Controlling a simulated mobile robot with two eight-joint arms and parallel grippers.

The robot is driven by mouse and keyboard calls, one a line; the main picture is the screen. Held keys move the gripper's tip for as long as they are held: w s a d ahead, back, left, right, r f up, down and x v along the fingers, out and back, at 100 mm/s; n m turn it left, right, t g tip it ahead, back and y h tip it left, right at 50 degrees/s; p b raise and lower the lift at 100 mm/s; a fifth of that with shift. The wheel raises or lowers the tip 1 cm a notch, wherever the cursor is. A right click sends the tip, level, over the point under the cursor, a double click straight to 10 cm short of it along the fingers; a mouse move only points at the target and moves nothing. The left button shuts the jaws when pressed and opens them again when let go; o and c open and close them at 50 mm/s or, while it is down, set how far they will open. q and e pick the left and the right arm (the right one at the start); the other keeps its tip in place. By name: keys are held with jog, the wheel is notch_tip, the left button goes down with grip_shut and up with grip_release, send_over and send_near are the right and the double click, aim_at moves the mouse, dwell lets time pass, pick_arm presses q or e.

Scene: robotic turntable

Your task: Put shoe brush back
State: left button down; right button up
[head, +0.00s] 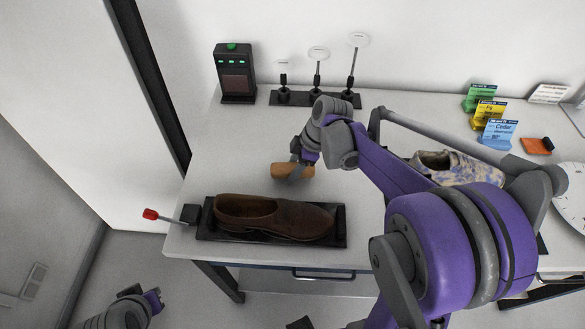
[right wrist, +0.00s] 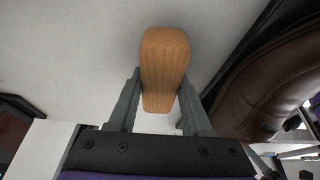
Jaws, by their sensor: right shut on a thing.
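The shoe brush, a tan wooden block (head: 285,171), is in the jaws of my right gripper (head: 296,164), behind the brown shoe (head: 265,219). The right wrist view shows its wood-grained top (right wrist: 163,65) between the two fingers of the right gripper (right wrist: 160,98). Its bristles do not show. I cannot tell whether it touches the table or hangs just above it. My left gripper (head: 152,299) is low at the bottom left, away from the table, and its fingers are not clear.
The brown shoe lies on a black tray (head: 218,237) with a red-knobbed lever (head: 152,214). A black box (head: 235,78) and a rack (head: 290,97) stand at the back. A patterned shoe (head: 458,168), cards (head: 488,108) and an orange block (head: 535,146) are right.

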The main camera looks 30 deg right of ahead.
jog(key=shift+s+f+b, duration=0.15)
jog(key=shift+f+b, duration=0.25)
jog(key=shift+f, duration=0.25)
jog(key=o, duration=1.1)
jog(key=shift+o, duration=0.4)
jog(key=shift+r, duration=0.1)
jog(key=shift+r+p, duration=0.35)
jog(key=v, duration=1.1)
jog(key=shift+s+d+f, duration=0.1)
jog(key=shift+s+f, duration=0.05)
